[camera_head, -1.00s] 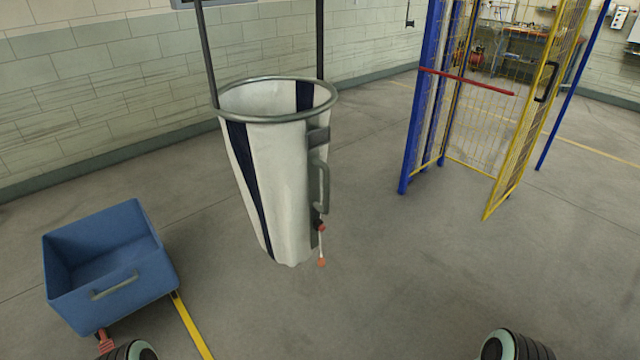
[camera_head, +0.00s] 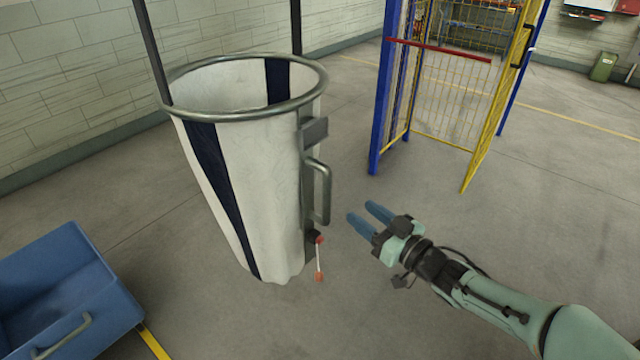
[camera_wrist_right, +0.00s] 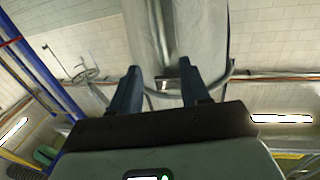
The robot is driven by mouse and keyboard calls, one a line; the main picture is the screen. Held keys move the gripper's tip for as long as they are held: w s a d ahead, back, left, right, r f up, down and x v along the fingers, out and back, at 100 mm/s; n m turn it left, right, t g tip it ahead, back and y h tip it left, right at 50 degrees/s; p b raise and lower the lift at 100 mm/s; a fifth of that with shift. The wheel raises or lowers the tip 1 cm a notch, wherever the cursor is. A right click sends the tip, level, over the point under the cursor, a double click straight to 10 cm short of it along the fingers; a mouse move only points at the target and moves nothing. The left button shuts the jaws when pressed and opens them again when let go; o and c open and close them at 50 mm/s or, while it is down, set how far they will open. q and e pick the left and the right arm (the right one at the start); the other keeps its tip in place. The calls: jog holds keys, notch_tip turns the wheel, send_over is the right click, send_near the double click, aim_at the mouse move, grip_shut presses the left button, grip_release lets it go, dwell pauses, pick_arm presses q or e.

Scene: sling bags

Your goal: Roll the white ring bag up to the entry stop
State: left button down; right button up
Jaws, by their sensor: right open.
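The white ring bag (camera_head: 250,165) with dark blue stripes hangs upright from a grey metal ring (camera_head: 240,115) at centre left in the head view. A grey loop handle (camera_head: 326,190) stands on its right side, with a thin red-ended lever (camera_head: 319,260) below. My right gripper (camera_head: 359,212) is open and empty, a little to the right of the handle and apart from it. In the right wrist view the open fingers (camera_wrist_right: 160,88) point toward the pale bag (camera_wrist_right: 202,35). My left gripper is out of view. I cannot tell which part is the entry stop.
A blue cart (camera_head: 65,295) stands at the lower left beside a yellow floor line (camera_head: 153,341). A blue-posted cage (camera_head: 382,110) with a red bar (camera_head: 440,49) and an open yellow mesh gate (camera_head: 490,120) stands at the back right. The floor between bag and cage is clear.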

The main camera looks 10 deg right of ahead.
aim_at(330, 190)
jog(key=p+x, duration=0.1)
jog(key=x, duration=1.1)
jog(key=shift+w, duration=0.2)
grip_shut()
